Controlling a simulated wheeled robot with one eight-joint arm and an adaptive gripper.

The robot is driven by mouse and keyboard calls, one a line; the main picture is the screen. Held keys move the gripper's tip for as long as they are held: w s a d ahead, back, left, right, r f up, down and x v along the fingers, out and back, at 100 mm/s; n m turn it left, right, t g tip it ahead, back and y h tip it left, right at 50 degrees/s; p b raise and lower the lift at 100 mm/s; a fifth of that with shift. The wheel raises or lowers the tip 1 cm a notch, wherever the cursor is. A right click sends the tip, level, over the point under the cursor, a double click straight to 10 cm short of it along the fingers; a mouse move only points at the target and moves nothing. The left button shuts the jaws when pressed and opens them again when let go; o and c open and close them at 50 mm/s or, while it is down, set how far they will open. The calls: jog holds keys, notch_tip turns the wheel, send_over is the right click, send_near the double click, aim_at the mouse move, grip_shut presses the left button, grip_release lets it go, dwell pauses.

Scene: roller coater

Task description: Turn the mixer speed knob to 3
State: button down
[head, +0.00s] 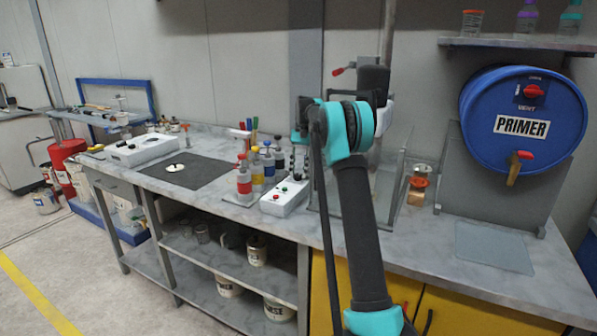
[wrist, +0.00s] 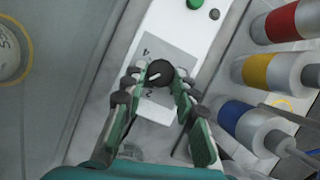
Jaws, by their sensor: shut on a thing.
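The mixer speed knob (wrist: 160,72) is a round black knob with a white pointer mark, on a grey dial plate of a white control box (wrist: 172,25). The box also shows in the head view (head: 284,198), where I cannot make out the knob. My gripper (wrist: 161,75) is shut on the knob, one finger on its left and one on its right. The pointer mark faces left, between the printed 4 and 2. The left finger covers the dial there, so the number at the mark is hidden.
Bottles with red, yellow and blue bands (head: 244,182) stand close beside the control box. A green button (wrist: 194,3) is on the box beyond the dial. A blue PRIMER drum (head: 522,150) stands at the right. The worktop in front of the drum is mostly clear.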

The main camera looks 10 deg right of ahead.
dwell(0.3)
jog(key=c, duration=1.2)
grip_release()
jog(key=v, duration=1.2)
